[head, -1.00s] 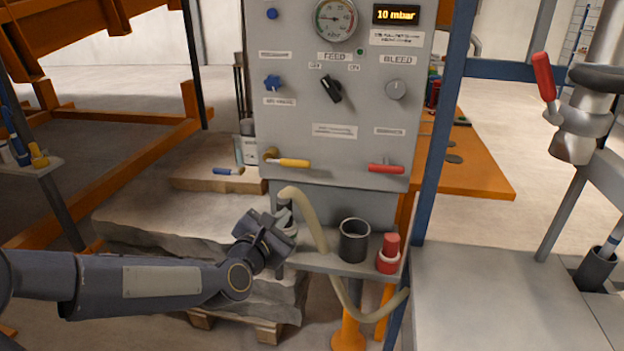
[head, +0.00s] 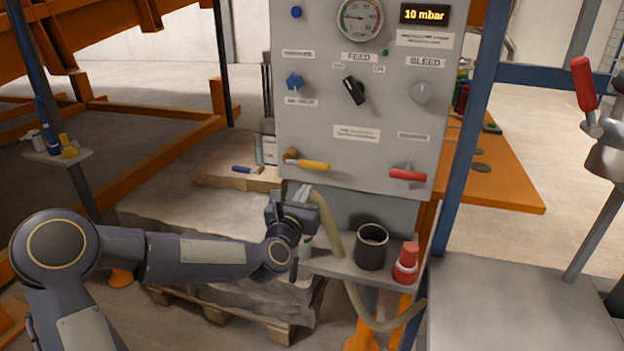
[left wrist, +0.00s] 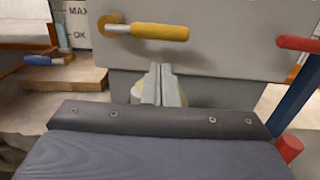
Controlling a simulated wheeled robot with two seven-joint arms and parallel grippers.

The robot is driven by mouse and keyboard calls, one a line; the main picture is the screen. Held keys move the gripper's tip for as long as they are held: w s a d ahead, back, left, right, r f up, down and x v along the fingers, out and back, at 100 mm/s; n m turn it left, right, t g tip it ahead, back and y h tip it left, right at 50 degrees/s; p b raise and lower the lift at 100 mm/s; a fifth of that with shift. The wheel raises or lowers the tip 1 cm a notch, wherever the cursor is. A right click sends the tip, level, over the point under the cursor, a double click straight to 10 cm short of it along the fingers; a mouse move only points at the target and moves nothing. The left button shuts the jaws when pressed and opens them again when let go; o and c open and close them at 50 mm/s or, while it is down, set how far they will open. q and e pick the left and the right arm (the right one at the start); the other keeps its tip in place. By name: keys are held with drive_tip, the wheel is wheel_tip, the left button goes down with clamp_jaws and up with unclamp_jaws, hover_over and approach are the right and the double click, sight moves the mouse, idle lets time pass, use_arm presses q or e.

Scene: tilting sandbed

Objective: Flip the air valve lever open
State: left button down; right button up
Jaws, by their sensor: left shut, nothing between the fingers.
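A grey control panel (head: 370,110) carries two levers along its lower edge. The yellow-handled lever (head: 308,165) lies nearly level at the left, pointing right from its brass pivot; it also shows in the left wrist view (left wrist: 158,32). The red-handled lever (head: 408,175) lies nearly level at the right. The labels are too blurred to tell which is the air valve. My left gripper (head: 304,192) is shut and empty, just below the yellow handle; in the left wrist view its fingertips (left wrist: 160,68) point toward it with a gap. My right gripper is not in view.
A beige hose (head: 330,222) hangs close beside my left gripper. A blue post (head: 468,130) stands right of the panel. The display (head: 424,15) reads 10 mbar.

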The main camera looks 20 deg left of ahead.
sight(307, 164)
use_arm(q)
drive_tip(key=w+p, duration=0.1)
drive_tip(key=w, duration=0.5)
drive_tip(key=shift+r, duration=0.15)
drive_tip(key=shift+d, duration=0.1)
drive_tip(key=shift+d+r+n+b, duration=0.1)
drive_tip(key=shift+r+n+b, duration=0.1)
drive_tip(key=shift+n+b, duration=0.3)
